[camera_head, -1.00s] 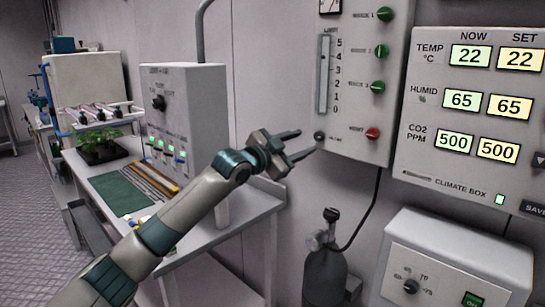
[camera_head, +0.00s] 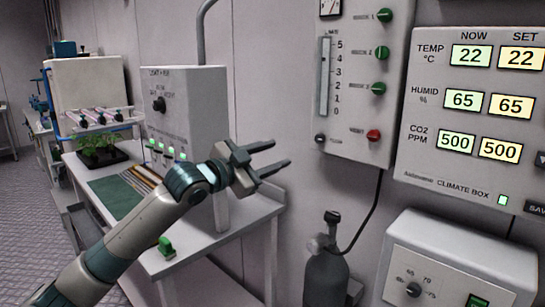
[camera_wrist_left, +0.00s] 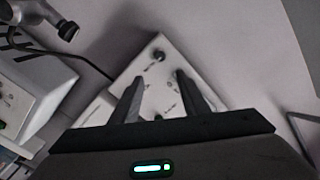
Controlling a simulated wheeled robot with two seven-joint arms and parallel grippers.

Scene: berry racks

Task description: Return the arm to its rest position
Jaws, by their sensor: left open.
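My left arm reaches in from the lower left in the head view, in front of the bench. My left gripper (camera_head: 281,156) is open and empty, with its two fingers apart and pointing right. It is in free air to the left of and slightly below the wall panel with green knobs (camera_head: 357,75). In the left wrist view the two open fingers (camera_wrist_left: 157,100) show with nothing between them, in front of a pale box with dark knobs (camera_wrist_left: 150,72). My right gripper is in neither view.
A bench (camera_head: 245,225) with a grey control box (camera_head: 190,100) and a plant tray (camera_head: 100,158) stands at the left. A gas bottle (camera_head: 325,272) and a white box with a dial (camera_head: 460,255) are at the lower right. The climate box panel (camera_head: 440,185) hangs at the right.

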